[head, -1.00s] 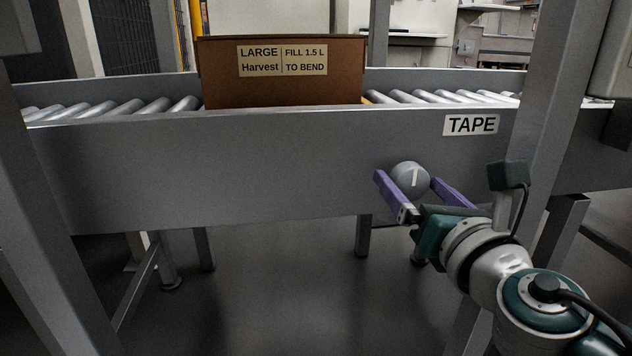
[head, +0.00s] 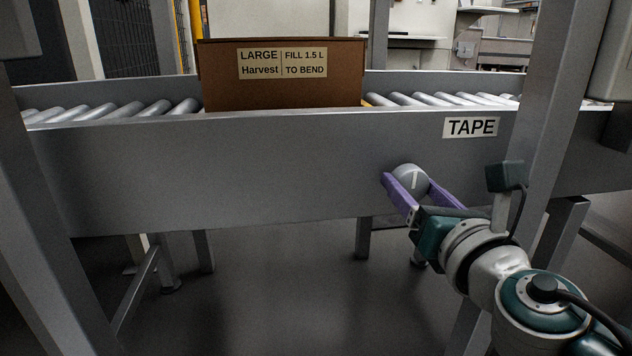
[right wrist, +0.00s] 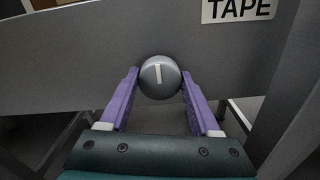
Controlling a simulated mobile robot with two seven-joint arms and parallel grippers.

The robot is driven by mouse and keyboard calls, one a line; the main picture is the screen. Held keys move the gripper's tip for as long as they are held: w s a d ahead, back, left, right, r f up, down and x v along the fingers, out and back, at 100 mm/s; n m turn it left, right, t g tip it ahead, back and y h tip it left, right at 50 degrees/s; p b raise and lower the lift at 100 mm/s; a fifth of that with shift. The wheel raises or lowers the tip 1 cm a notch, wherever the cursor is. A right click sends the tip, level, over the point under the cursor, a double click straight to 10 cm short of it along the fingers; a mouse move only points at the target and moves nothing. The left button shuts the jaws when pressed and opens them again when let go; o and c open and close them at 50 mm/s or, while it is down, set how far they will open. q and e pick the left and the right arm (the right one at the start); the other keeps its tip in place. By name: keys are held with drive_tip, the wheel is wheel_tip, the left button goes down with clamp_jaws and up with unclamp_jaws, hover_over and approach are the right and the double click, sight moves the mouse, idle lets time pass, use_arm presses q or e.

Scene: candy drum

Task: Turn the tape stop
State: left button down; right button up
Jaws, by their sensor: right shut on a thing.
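The tape stop is a round grey knob (head: 411,180) with a white line mark, on the side panel of the conveyor below the TAPE label (head: 470,127). In the right wrist view the knob (right wrist: 160,77) shows its mark near upright, tilted slightly. My right gripper (head: 408,181) is shut on the knob, with one purple finger on each side of it. Both fingers also show in the right wrist view (right wrist: 159,84). My left gripper is not in view.
The grey conveyor side panel (head: 230,165) spans the view, with rollers (head: 110,110) behind it. A brown box (head: 283,92) with a label stands on the rollers. A grey post (head: 548,110) rises right of the knob, close to my right arm. The floor below is clear.

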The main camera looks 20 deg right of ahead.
drive_tip(key=shift+m, duration=0.4)
drive_tip(key=shift+c, duration=0.4)
drive_tip(key=m+b, duration=0.1)
drive_tip(key=m, duration=0.2)
drive_tip(key=shift+f+m+b, duration=0.1)
drive_tip(key=shift+m+b, duration=0.3)
drive_tip(key=m+b, duration=0.1)
drive_tip(key=m, duration=0.3)
drive_tip(key=shift+m, duration=0.3)
drive_tip(key=m, duration=0.4)
drive_tip(key=shift+b, duration=0.35)
drive_tip(key=m, duration=0.3)
drive_tip(key=shift+m, duration=0.8)
drive_tip(key=o, duration=1)
drive_tip(key=shift+c, duration=0.2)
drive_tip(key=o, duration=0.4)
